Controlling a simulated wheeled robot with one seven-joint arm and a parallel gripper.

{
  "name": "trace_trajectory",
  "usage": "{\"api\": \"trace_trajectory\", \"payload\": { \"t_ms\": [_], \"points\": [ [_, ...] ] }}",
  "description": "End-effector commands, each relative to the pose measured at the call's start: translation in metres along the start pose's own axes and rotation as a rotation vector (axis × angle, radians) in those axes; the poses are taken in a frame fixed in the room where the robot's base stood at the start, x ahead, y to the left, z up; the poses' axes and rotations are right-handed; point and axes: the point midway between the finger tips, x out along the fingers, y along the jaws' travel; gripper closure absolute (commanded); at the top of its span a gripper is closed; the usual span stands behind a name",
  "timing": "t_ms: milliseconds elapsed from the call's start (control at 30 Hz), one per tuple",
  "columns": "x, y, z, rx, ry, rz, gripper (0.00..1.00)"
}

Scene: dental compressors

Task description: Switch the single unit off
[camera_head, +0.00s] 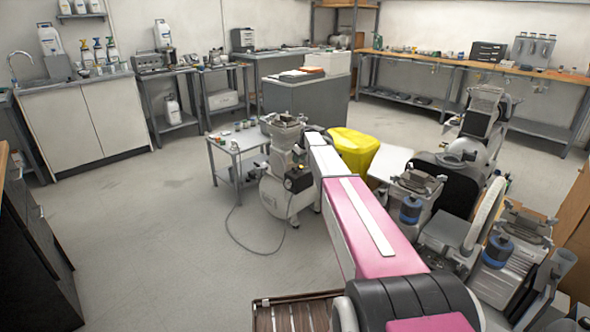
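A compressor with one pump head, which looks like the single unit (272,196), stands on the floor left of centre. My gripper cannot be made out; the arm hides that area.
Larger compressors (482,240) with several heads crowd the right. A small grey table (235,147) is left of the single unit, and a cable (240,243) lies on the floor. The floor at left is clear.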

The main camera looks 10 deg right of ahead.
Motion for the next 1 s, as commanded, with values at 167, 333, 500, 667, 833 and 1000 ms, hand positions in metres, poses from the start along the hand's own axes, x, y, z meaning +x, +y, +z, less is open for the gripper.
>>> {"api": "trace_trajectory", "payload": {
  "t_ms": [167,333,500,667,833,1000],
  "points": [
    [0.034,0.001,-0.001,0.001,-0.001,-0.001,0.61],
    [0.062,0.001,-0.001,0.001,0.000,0.000,0.61],
    [0.077,0.001,0.000,0.002,0.000,0.000,0.61],
    [0.079,0.000,0.000,0.001,0.001,0.001,0.61],
    [0.079,0.000,0.000,0.001,0.000,0.001,0.77],
    [0.079,0.000,0.000,0.001,0.000,0.001,1.00]
  ]
}}
